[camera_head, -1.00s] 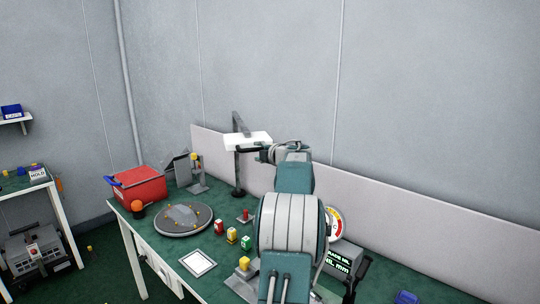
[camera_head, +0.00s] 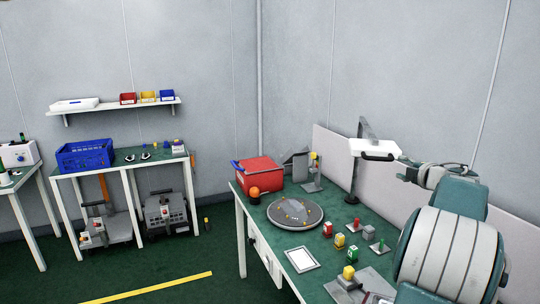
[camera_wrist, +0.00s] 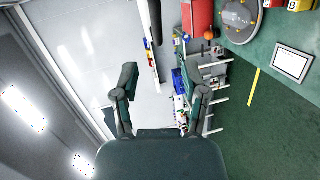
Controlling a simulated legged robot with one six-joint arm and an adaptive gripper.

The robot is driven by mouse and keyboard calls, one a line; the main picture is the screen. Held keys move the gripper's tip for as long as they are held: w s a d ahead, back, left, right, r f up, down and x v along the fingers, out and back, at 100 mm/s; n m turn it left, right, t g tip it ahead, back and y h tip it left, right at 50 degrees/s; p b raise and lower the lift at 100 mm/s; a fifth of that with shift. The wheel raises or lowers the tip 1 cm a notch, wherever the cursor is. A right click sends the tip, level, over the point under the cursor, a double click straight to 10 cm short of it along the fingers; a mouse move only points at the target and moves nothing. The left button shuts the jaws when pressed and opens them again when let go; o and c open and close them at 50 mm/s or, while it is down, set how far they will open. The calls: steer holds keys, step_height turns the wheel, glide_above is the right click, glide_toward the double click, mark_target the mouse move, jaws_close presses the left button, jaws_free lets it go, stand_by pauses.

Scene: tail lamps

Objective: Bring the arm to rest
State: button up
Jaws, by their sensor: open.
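My arm reaches in from the lower right of the head view, over the right part of the green workbench (camera_head: 343,215). My gripper (camera_head: 404,168) shows small and partly hidden there, beside the white lamp head (camera_head: 374,148) on its post. In the wrist view my gripper (camera_wrist: 157,84) has its two dark fingers well apart, with nothing between them. The view between them runs toward the wall and the far tables.
On the workbench are a red bin (camera_head: 262,173), a round grey turntable (camera_head: 295,211), a white framed plate (camera_head: 302,259) and several small coloured blocks. A second table with a blue crate (camera_head: 86,155) stands at left. A yellow line (camera_head: 158,287) crosses open floor.

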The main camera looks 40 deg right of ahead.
steer(key=w+a+r+m+h, duration=0.2)
steer(key=w+a+r+m, duration=0.15)
steer(key=w+a, duration=0.35)
steer(key=w+a+r+m+h, duration=0.15)
steer(key=w+a+r, duration=0.35)
steer(key=a, duration=0.5)
steer(key=w+a+m+g, duration=0.1)
steer(key=a+m+g, duration=0.15)
steer(key=a, duration=0.55)
steer(key=s+a+f+m+g+y, duration=0.1)
steer(key=s+a+f, duration=0.5)
steer(key=a, duration=0.6)
steer(key=s+a+f+m+g+y, duration=0.1)
steer(key=s+a+f+g+y, duration=0.2)
steer(key=a, duration=0.9)
steer(key=s+a+f+m+g+y, duration=0.2)
steer(key=s+a+f+y, duration=0.4)
steer(key=s+a+f, duration=0.3)
steer(key=a+f, duration=0.2)
steer(key=a, duration=0.2)
steer(key=shift+s+f, duration=0.2)
steer(key=shift+s, duration=0.05)
steer(key=shift+d+y, duration=0.15)
steer(key=shift+y, duration=0.1)
